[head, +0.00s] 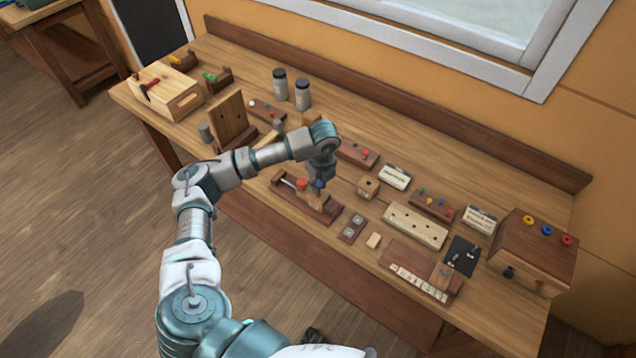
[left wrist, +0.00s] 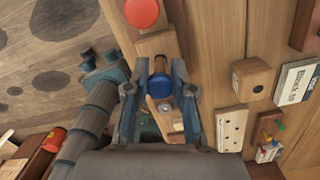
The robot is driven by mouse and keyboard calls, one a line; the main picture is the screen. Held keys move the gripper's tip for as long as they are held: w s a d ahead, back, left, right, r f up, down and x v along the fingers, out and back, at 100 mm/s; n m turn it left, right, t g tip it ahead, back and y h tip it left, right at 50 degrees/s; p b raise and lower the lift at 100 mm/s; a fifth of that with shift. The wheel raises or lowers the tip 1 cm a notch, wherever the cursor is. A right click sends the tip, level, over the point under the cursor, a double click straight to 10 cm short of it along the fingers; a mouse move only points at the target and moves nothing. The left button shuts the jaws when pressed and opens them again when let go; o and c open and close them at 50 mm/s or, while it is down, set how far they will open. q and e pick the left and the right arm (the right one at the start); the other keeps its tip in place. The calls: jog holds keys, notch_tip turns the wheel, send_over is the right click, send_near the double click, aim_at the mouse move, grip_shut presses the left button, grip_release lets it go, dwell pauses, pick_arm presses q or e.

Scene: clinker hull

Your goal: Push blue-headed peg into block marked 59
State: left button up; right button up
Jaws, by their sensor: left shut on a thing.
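My left gripper (head: 319,190) is shut on the blue-headed peg (left wrist: 160,89), whose blue head shows between the two fingers in the left wrist view. A bit of blue also shows at the fingertips in the head view. The gripper is over a dark wooden holder (head: 323,213) with a pale wooden piece in it. The peg's lower end is hidden, so I cannot tell whether it touches that piece. A small wooden cube (head: 368,187) with dark holes stands to the right. My right gripper is not in view.
A red knob (left wrist: 142,13) lies close to my left gripper. To the right are a pale holed board (head: 415,226), a rack with coloured pegs (head: 433,205) and a brown box with coloured rings (head: 535,250). Two jars (head: 302,95) and an upright board (head: 229,118) stand further back.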

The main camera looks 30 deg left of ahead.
pick_arm(q)
jog(key=shift+f+b, duration=0.5)
jog(key=shift+f, duration=0.4)
jog(key=o, duration=1)
jog(key=shift+r, duration=0.1)
notch_tip(320, 180, up, 8)
jog(key=p, duration=0.5)
jog(key=shift+p, duration=0.35)
